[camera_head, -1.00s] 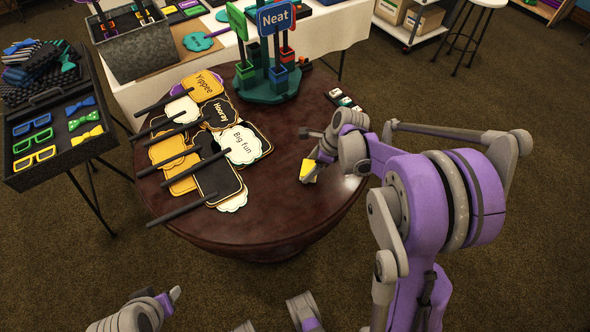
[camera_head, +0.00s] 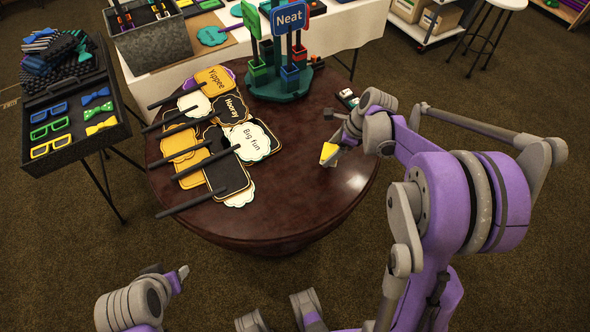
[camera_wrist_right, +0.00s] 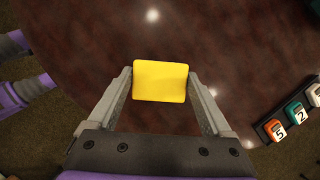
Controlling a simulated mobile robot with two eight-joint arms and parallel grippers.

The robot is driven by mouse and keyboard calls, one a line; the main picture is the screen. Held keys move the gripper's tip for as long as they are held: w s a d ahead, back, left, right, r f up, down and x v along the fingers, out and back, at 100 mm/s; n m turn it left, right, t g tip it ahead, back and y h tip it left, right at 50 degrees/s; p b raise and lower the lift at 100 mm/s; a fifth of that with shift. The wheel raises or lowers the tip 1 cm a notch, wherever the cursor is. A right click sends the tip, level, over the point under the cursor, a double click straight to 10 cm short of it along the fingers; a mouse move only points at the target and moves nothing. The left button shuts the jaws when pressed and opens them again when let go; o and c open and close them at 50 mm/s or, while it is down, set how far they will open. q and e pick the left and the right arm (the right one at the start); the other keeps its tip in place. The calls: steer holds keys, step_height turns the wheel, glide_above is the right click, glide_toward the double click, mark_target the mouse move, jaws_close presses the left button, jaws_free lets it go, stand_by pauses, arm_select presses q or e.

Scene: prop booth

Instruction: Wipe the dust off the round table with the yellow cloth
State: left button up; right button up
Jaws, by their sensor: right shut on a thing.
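The round table (camera_head: 295,205) is dark reddish brown and glossy, and its bare right and front parts show light reflections; I cannot make out dust. My right gripper (camera_head: 335,147) is over the table's right part, shut on the yellow cloth (camera_head: 329,153). In the right wrist view the yellow cloth (camera_wrist_right: 160,81) is a small folded block between the two fingers of the right gripper (camera_wrist_right: 160,88), above the table top (camera_wrist_right: 190,35). I cannot tell whether it touches the table. My left gripper (camera_head: 180,278) is at the lower left, away from the table; its jaws are unclear.
Sign paddles (camera_head: 225,145) cover the table's left part, handles overhanging the edge. A green stand with signs (camera_head: 280,80) is at the back. A small numbered rack (camera_wrist_right: 290,116) lies near the right edge. A black case of glasses and bow ties (camera_head: 66,125) stands at left.

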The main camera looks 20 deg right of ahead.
steer(key=shift+r+p, duration=0.75)
steer(key=shift+r, duration=0.75)
